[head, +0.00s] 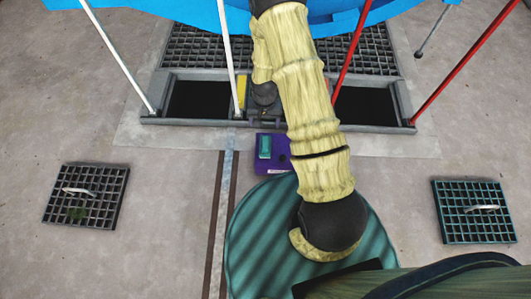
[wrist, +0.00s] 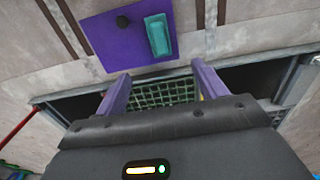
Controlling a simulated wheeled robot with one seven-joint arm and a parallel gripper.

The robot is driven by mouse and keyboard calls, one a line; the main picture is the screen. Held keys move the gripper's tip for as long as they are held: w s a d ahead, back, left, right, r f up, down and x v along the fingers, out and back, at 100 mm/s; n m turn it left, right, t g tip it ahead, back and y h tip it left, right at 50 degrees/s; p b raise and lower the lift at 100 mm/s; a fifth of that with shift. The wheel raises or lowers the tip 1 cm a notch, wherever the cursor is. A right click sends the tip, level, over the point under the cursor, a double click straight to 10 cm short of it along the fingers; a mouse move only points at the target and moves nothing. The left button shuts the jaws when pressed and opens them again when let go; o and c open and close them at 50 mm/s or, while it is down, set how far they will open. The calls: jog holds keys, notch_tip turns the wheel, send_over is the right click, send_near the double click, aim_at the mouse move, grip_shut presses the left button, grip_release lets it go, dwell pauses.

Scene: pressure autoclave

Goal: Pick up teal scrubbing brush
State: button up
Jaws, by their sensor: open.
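The teal scrubbing brush (head: 264,146) lies on a purple mat (head: 272,168) on the floor, left of my arm in the head view. In the wrist view the brush (wrist: 158,34) is a teal block lying lengthwise near the top of the picture, on the purple mat (wrist: 98,40). My gripper (wrist: 160,72) is open and empty, with its two purple fingers spread apart. The brush appears beyond the fingertips, not between them. In the head view my arm hides part of the mat's right side.
Beyond are a floor opening with grating (head: 200,45), white posts (head: 118,58) and red posts (head: 465,62).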

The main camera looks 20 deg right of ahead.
aim_at(265, 142)
notch_tip(265, 142, down, 2)
jog(key=shift+f, duration=0.1)
notch_tip(265, 142, down, 12)
jog(key=b, duration=0.6)
jog(key=shift+f+b, duration=0.1)
jog(key=shift+b, duration=0.2)
jog(key=shift+f, duration=0.1)
jog(key=f+b, duration=0.4)
jog(key=f, duration=0.1)
jog(key=shift+w+d, duration=0.2)
jog(key=shift+c, duration=0.2)
jog(key=c, duration=1.1)
